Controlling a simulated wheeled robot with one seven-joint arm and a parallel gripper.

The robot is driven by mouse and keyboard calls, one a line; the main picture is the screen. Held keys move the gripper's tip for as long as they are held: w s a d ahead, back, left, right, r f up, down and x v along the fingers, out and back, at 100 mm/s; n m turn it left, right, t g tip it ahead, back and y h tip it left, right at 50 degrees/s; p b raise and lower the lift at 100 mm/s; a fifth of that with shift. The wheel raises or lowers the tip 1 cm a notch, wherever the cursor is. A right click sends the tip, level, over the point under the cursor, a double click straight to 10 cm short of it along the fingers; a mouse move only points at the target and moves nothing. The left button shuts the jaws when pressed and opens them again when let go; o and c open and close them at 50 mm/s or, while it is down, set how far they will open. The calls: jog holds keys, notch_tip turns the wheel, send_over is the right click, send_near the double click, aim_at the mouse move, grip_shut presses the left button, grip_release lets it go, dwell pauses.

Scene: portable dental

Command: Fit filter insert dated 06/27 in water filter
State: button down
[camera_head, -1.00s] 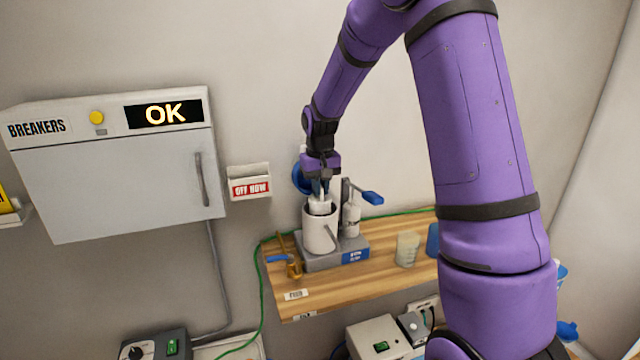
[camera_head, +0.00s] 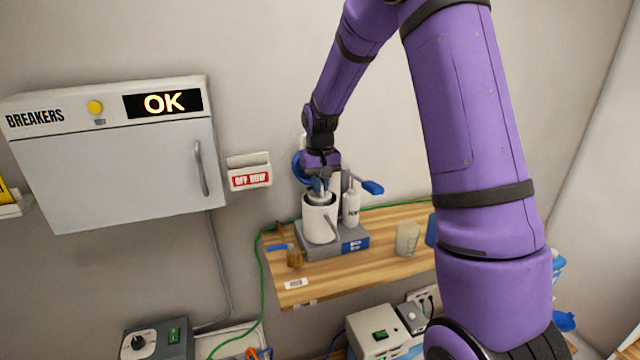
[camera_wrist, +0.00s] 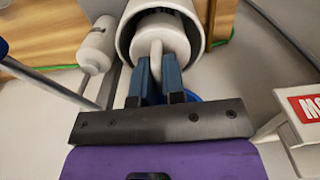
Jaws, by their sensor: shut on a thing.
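The water filter is a white cylindrical housing (camera_head: 319,222) on a grey base (camera_head: 322,248) with a blue label, on the wooden shelf. Its top is open, and the rim shows in the wrist view (camera_wrist: 201,40). My gripper (camera_head: 320,186) points down over the opening. In the wrist view my gripper (camera_wrist: 157,76) has its blue fingers shut on the stem of the white filter insert (camera_wrist: 163,30). The insert sits inside the housing's mouth, with its lower part hidden. No date is readable on it.
A white bottle (camera_head: 351,208) and a blue-handled lever (camera_head: 372,187) stand close to the housing's right. A clear cup (camera_head: 407,238) is further right on the shelf (camera_head: 375,257).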

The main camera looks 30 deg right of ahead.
jog(key=shift+f, duration=0.7)
dwell(0.3)
jog(key=c, duration=1.1)
grip_release()
notch_tip(320, 180, up, 11)
jog(key=shift+s+r, duration=0.1)
jog(key=s+a+r+n+t, duration=0.1)
jog(key=s+a+r, duration=0.2)
jog(key=s+r, duration=0.35)
jog(key=s+a+r+t, duration=0.1)
jog(key=s+a+r, duration=0.1)
jog(key=s+r, duration=0.45)
jog(key=s+a+t, duration=0.1)
jog(key=s, duration=0.5)
jog(key=s+a+f+t, duration=0.1)
jog(key=s, duration=0.6)
jog(key=s+a+n+t, duration=0.1)
jog(key=s, duration=0.6)
jog(key=shift+s+a+f, duration=0.15)
jog(key=shift+a, duration=0.15)
